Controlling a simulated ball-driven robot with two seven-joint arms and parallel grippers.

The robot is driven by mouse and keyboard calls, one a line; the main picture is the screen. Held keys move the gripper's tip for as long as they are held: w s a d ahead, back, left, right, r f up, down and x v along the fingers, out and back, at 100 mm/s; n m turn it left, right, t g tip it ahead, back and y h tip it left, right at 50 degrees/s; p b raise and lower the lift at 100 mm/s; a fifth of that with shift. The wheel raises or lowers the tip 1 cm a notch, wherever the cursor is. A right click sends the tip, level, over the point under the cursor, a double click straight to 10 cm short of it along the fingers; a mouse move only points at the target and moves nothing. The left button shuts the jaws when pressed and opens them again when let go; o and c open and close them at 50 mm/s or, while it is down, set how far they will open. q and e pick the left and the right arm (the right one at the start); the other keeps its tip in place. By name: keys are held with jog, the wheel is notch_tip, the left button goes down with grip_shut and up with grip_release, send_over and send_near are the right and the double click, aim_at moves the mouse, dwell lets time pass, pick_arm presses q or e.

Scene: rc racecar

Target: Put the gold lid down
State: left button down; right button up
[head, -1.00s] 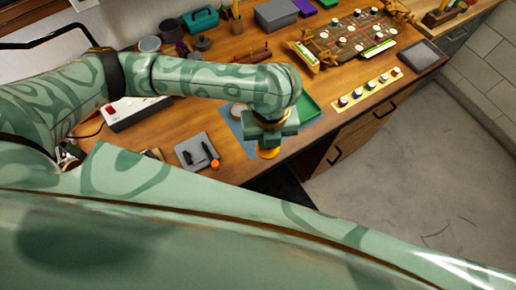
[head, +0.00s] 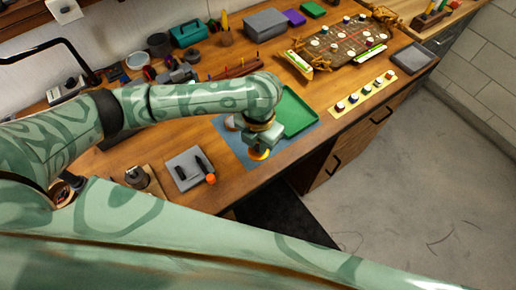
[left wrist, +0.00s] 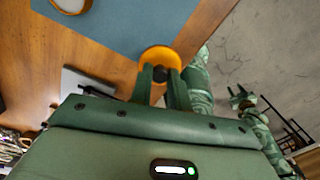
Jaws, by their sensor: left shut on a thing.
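My left gripper (head: 259,143) is shut on the gold lid (head: 259,154), above the front part of the blue mat (head: 232,145). In the left wrist view the gold lid (left wrist: 160,55) sits at the tips of the gripper (left wrist: 160,78), by the edge of the blue mat (left wrist: 125,25). I cannot tell how far the lid is above the surface. A round pale item with a gold rim (left wrist: 70,4) lies on the mat, cut off by the frame. My right gripper (left wrist: 242,98) seems to show small and dark at the right of that view; its jaws are unclear.
A green tray (head: 298,112) lies right of the gripper. A grey tray (head: 185,168) with dark tools and an orange-capped item (head: 211,179) lies left of the mat. A yellow strip with several round pieces (head: 363,92) is farther right. The table's front edge is close.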

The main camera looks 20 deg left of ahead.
aim_at(258, 147)
pick_arm(q)
jog(key=shift+w+a+f+b, duration=0.15)
jog(key=shift+w+f+b, duration=0.05)
jog(key=shift+w+f, duration=0.3)
jog(key=shift+w+a+f+b, duration=0.15)
jog(key=shift+w+f, duration=0.2)
jog(key=shift+f, duration=0.25)
jog(key=shift+w+a+f+b, duration=0.15)
jog(key=shift+f+b, duration=0.15)
jog(key=shift+f, duration=0.6)
jog(key=shift+w+d+f+b, duration=0.1)
jog(key=shift+f+b, duration=0.2)
jog(key=shift+f, duration=0.55)
jog(key=shift+f, duration=0.1)
jog(key=c, duration=1.3)
grip_release()
notch_tip(258, 147, up, 11)
jog(key=p, duration=0.3)
jog(key=shift+p, duration=0.35)
jog(key=shift+r, duration=0.65)
